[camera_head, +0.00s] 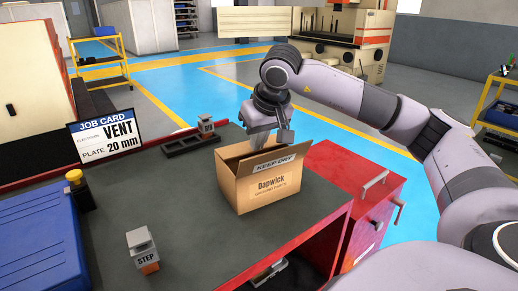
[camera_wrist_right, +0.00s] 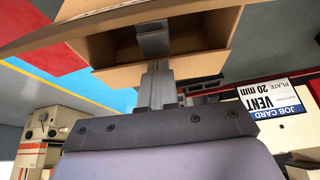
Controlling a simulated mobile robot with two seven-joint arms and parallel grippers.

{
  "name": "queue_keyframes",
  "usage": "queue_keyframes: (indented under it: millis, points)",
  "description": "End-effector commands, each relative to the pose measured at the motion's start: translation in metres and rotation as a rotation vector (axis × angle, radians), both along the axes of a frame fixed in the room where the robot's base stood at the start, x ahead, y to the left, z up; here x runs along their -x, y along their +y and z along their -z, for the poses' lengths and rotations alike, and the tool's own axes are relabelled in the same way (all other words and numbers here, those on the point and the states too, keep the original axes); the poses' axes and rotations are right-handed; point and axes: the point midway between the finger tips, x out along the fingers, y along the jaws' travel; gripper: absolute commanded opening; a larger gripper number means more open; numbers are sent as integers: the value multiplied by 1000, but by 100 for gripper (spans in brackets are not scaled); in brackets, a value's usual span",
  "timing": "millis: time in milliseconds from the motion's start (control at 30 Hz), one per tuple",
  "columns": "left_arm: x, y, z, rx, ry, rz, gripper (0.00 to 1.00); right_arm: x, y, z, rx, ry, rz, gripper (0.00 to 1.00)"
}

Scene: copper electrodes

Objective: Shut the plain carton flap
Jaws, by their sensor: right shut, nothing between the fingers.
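The open cardboard carton (camera_head: 262,192) stands on the dark bench top in the head view, its printed front facing me. A flap marked KEEP DRY (camera_head: 275,164) rises along its near top edge. My right gripper (camera_head: 264,141) is at the carton's far side, pointing down, shut and empty. In the right wrist view the shut fingers (camera_wrist_right: 152,38) reach past a plain flap (camera_wrist_right: 200,66) toward the dark carton opening (camera_wrist_right: 185,37). I cannot tell whether they touch the flap. The carton's far side is partly hidden by the gripper in the head view. My left gripper is out of view.
A dark rack (camera_head: 190,143) with a block lies left of the carton. A job card sign (camera_head: 105,137), a blue case (camera_head: 35,235) and a STEP block (camera_head: 142,248) stand farther left. The red drawer cabinet (camera_head: 365,210) is at right. Bench top between STEP block and carton is clear.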

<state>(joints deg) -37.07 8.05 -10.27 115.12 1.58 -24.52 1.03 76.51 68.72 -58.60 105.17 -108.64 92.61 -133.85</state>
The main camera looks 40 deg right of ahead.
Motion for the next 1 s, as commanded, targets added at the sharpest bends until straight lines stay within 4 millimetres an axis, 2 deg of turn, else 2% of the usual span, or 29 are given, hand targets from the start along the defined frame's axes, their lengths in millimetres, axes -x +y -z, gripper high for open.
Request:
queue_keyframes:
  millis: [33,167,533,800,1000]
  points:
    - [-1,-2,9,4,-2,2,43,0,0,8,7,-26,-1,0]
    - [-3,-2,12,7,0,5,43,-1,0,8,19,-75,0,0]
    - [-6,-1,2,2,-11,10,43,-2,0,1,20,-80,0,0]
    - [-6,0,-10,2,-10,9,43,-2,0,-11,20,-80,0,0]
    - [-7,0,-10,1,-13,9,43,-2,0,-12,20,-79,0,0]
